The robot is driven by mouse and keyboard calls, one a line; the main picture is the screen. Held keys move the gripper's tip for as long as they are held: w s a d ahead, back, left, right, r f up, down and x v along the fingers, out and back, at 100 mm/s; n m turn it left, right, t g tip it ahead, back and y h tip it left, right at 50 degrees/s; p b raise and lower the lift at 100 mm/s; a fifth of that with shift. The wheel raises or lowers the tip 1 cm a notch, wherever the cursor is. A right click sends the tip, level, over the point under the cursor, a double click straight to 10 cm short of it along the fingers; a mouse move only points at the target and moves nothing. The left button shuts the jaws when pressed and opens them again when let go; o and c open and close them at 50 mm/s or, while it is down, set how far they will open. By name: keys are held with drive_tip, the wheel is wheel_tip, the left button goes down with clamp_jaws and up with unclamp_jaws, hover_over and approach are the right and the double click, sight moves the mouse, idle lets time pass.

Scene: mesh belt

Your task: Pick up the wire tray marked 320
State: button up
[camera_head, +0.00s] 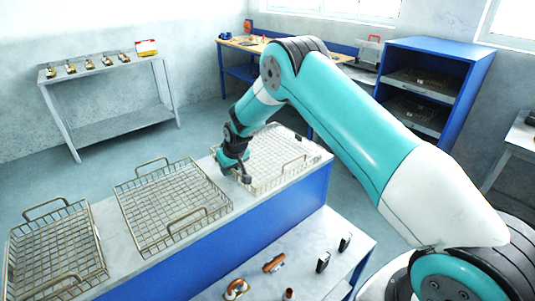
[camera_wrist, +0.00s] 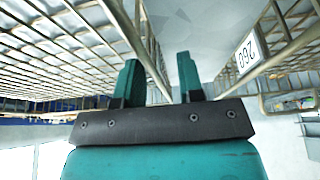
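Three wire trays with raised handles stand on the blue-sided counter: the left tray (camera_head: 58,232), the middle tray (camera_head: 150,187) and the right tray (camera_head: 300,150). No 320 mark is readable in either view. My gripper (camera_head: 245,178) is low beside the near left side of the right tray, which my arm partly hides. A label (camera_wrist: 247,54) on the right-hand mesh appears upside down and seems to read 260.
A lower shelf (camera_head: 310,235) in front of the counter holds small orange and black items. A side table (camera_head: 115,125) with small parts stands at the back left. A blue cabinet (camera_head: 455,65) at the back right holds more wire trays. Open floor lies behind the counter.

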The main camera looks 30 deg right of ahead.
clamp_jaws()
drive_tip(key=shift+r, duration=0.1)
